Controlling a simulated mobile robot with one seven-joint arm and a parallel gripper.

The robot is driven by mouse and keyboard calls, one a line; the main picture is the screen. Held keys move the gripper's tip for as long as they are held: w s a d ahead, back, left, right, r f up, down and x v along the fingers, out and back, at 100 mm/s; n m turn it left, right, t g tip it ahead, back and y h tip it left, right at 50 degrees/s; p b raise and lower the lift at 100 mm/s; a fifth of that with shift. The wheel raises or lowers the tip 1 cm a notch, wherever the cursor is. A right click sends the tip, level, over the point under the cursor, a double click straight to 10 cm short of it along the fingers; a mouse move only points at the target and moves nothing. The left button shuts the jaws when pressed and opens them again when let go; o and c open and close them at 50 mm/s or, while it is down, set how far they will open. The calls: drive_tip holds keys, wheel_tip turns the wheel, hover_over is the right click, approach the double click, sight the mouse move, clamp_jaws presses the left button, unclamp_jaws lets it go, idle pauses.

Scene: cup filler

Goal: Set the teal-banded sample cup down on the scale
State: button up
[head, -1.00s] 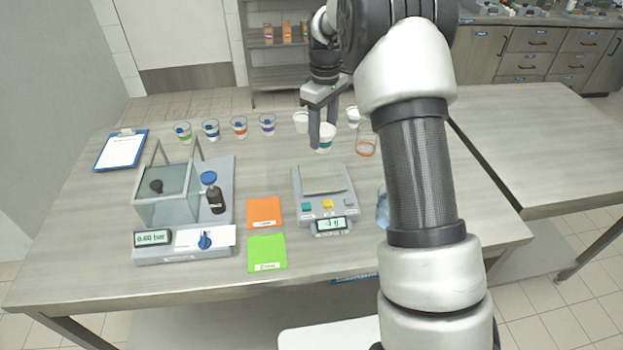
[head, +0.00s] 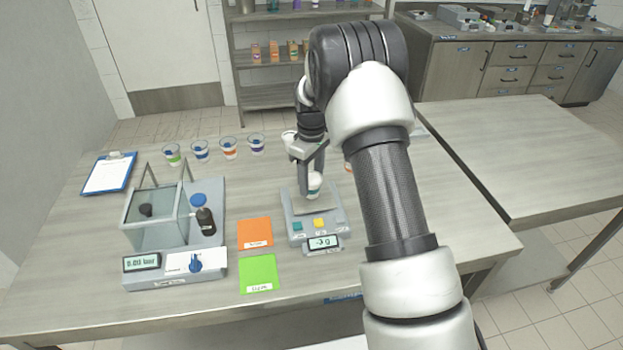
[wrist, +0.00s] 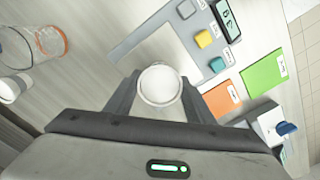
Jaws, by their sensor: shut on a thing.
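The teal-banded sample cup (head: 314,183) is in my gripper (head: 314,190), at the back part of the scale (head: 297,226) in the head view. In the wrist view the cup's round white top (wrist: 160,85) sits between the two fingers of my gripper (wrist: 160,92), which are shut on it. The cup overlaps the scale's pan (wrist: 160,52) there, towards the pan's edge. I cannot tell whether its base touches the pan. The teal band is mostly hidden. The scale's display (head: 324,243) shows a small, blurred reading that looks negative.
An orange card (head: 255,233) and a green card (head: 259,273) lie left of the scale. A glass-walled balance (head: 155,219) with a brown bottle (head: 205,220) stands farther left. Several banded cups (head: 228,148) stand behind. A clear orange-banded cup (wrist: 46,42) shows in the wrist view.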

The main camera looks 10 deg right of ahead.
drive_tip(key=shift+f, duration=0.1)
drive_tip(key=o, duration=0.6)
drive_tip(key=shift+f, duration=0.1)
drive_tip(key=o, duration=0.5)
